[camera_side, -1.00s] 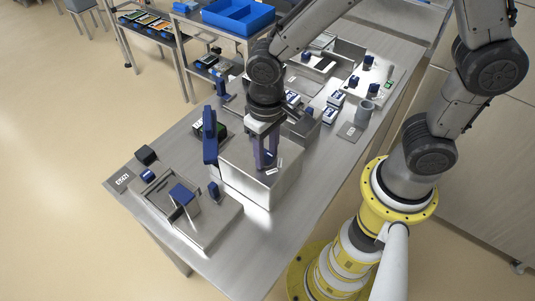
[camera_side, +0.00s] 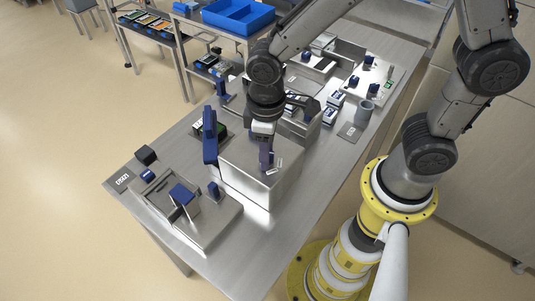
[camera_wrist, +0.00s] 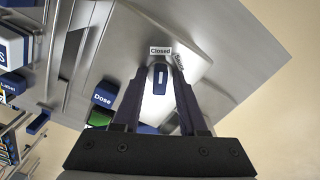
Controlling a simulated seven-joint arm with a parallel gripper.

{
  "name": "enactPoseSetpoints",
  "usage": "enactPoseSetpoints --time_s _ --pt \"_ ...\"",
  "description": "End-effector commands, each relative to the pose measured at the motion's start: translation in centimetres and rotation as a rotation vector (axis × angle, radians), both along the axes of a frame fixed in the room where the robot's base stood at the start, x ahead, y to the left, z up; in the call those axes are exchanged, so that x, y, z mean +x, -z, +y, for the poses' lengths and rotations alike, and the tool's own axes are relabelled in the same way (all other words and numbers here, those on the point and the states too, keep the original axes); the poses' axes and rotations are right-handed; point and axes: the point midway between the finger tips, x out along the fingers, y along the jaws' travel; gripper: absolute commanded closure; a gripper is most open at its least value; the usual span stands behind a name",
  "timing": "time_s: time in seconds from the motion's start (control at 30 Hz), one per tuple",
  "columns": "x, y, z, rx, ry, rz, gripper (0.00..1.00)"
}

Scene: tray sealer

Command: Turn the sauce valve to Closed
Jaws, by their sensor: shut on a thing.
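The sauce valve is a small blue knob with a pale mark (camera_wrist: 160,78) on top of a steel box (camera_side: 240,175). My gripper (camera_side: 266,166) points down at the box top and is shut on the knob. In the wrist view its two dark fingers (camera_wrist: 160,88) stand on either side of the knob. The knob's mark points toward the "Closed" label (camera_wrist: 160,50), directly above it in that picture. A second label (camera_wrist: 179,65) sits to the right, tilted and hard to read. In the side view the fingers mostly hide the knob.
A blue upright lever (camera_side: 210,138) stands just left of the box. A "Dose" button (camera_wrist: 104,97) lies left of the fingers in the wrist view. A steel unit with a blue handle (camera_side: 182,194) stands at the front left.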

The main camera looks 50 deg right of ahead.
Motion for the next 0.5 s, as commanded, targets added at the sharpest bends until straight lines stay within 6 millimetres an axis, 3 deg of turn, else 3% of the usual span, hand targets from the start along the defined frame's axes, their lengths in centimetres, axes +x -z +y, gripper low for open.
enactPoseSetpoints --time_s 0.27,0.3,0.5 --pt "0.01 -0.09 0.04 0.001 -0.062 0.000 0.99" --pt "0.01 -0.09 0.04 0.001 -0.062 0.000 0.57" --pt "0.02 -0.07 0.03 0.000 -0.061 -0.001 0.57"
